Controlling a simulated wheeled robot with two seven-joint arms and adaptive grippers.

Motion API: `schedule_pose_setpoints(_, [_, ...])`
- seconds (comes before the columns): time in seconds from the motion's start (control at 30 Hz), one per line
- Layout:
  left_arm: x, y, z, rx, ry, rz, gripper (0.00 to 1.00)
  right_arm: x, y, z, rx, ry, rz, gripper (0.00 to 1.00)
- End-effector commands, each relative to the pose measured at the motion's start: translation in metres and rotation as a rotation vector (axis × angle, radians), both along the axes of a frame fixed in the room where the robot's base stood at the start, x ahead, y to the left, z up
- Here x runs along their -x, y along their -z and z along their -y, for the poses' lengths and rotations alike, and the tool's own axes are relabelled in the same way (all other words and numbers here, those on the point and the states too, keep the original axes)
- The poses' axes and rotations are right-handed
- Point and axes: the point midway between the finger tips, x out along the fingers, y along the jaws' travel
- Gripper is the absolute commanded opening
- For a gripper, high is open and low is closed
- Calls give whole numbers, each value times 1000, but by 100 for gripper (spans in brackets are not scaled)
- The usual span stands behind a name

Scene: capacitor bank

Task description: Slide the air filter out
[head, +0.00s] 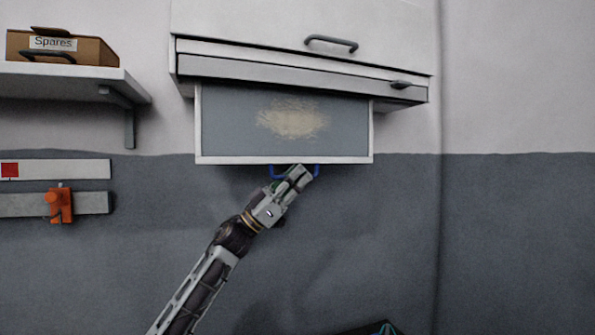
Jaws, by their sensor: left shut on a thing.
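The air filter (230,125) is a flat grey panel in a white frame, with a tan dusty patch in its middle. It sticks out below the slot at the bottom of the white wall cabinet (250,25), and its upper part is hidden inside. A blue handle (316,171) is on the filter's lower edge. My left gripper (301,175) is shut on this blue handle, its arm reaching up from the lower left. My right gripper is not in view.
The cabinet has a dark bar handle (331,43) and a small dark latch (401,85) at its lower right. A shelf (60,78) with a Spares box (60,48) is at the upper left. An orange clamp (59,204) sits on a rail below. The wall right of the filter is clear.

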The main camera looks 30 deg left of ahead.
Motion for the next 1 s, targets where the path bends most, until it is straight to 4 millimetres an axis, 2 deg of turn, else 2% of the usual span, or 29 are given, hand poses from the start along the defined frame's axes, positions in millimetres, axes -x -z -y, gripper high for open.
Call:
schedule_pose_setpoints(0.1, [0,11,0,0,0,-1,0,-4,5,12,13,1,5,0])
schedule_pose_setpoints(0.23, [0,15,0,-1,0,-1,0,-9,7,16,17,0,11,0])
schedule_pose_setpoints(0.63, [0,15,0,-1,-1,0,0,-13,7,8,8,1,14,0])
schedule_pose_setpoints(0.67, [0,15,0,-1,-1,0,12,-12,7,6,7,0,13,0])
schedule_pose_setpoints(0.73, [0,15,0,-1,-1,0,19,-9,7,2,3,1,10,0])
schedule_pose_setpoints(0.93, [0,15,0,0,-1,1,19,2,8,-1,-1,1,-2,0])
schedule_pose_setpoints(1.0, [0,15,0,0,-1,1,19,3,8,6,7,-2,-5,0])
